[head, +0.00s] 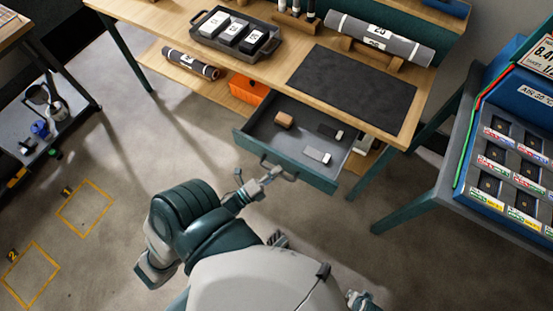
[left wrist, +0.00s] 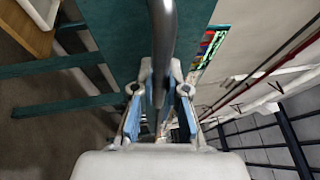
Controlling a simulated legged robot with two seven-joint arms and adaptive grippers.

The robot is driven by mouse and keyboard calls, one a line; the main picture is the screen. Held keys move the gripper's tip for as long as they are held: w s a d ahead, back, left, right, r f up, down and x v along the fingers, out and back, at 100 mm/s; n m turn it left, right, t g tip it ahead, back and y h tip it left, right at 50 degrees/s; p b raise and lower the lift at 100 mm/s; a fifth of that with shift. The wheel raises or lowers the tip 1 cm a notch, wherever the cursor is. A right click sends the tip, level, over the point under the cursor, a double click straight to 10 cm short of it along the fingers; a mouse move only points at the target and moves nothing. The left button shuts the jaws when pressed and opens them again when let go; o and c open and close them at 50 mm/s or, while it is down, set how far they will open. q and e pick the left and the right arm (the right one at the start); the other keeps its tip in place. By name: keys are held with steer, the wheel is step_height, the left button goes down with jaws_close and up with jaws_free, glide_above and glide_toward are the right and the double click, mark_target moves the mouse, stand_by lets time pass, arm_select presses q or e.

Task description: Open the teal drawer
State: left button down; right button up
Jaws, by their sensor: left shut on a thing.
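The teal drawer (head: 322,176) stands pulled out from under the wooden table, its inside in view. It holds a brown block (head: 284,120), a dark piece (head: 329,131) and a light grey piece (head: 317,155). My left gripper (head: 268,174) is shut on the handle at the drawer's front. In the left wrist view the grey handle bar (left wrist: 163,40) runs between the fingers (left wrist: 160,100), beside the teal front (left wrist: 112,35). Part of my right gripper (head: 361,301) shows at the bottom edge; its jaw state is unclear.
The table (head: 272,70) carries a dark mat (head: 352,90), a tray (head: 207,41) of labelled boxes and a grey roll (head: 378,40). An orange box (head: 247,91) and another roll (head: 190,64) lie on the lower shelf. A blue display stand (head: 462,200) is at right. Floor at left is mostly clear.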

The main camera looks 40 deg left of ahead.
arm_select(q)
steer(key=shift+s+d+f, duration=0.1)
steer(key=shift+f, duration=0.25)
steer(key=c, duration=1.2)
jaws_free()
steer(key=shift+r, duration=0.15)
steer(key=v, duration=1.1)
steer(key=shift+s, duration=0.35)
